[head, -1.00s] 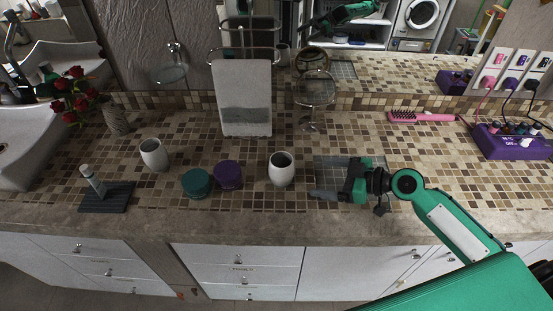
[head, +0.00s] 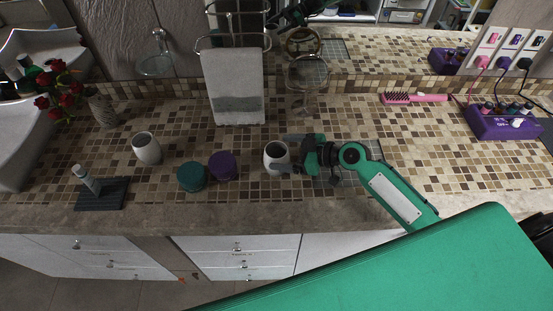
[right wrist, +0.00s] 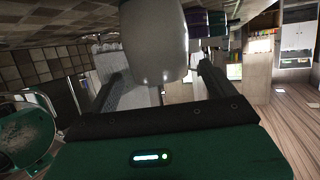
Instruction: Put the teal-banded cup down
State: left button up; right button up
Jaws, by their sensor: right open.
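A pale cup (head: 275,153) stands upright on the tiled counter; no teal band can be made out on it. My right gripper (head: 290,153) is at its right side, open, with its fingers reaching on either side of the cup. In the right wrist view the cup (right wrist: 153,45) shows between the two spread fingers; contact cannot be told. A second pale cup (head: 146,148) stands further left. My left gripper is not in view.
A teal jar (head: 191,177) and a purple jar (head: 222,165) stand left of the near cup. A grey grid mat (head: 345,178) lies under my right arm. A round mirror (head: 306,72) and towel stand (head: 233,85) are behind. A pink brush (head: 415,98) lies right.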

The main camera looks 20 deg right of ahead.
aim_at(267, 151)
jog(key=shift+w+a+p, duration=0.2)
jog(key=shift+a+p, duration=0.15)
jog(key=p+x, duration=0.2)
jog(key=x, duration=0.1)
jog(key=shift+w+f, duration=0.1)
jog(key=shift+f, duration=0.15)
jog(key=shift+w+a+f, duration=0.2)
jog(key=shift+a+f, duration=0.05)
jog(key=shift+a, duration=0.1)
jog(key=c, duration=1.2)
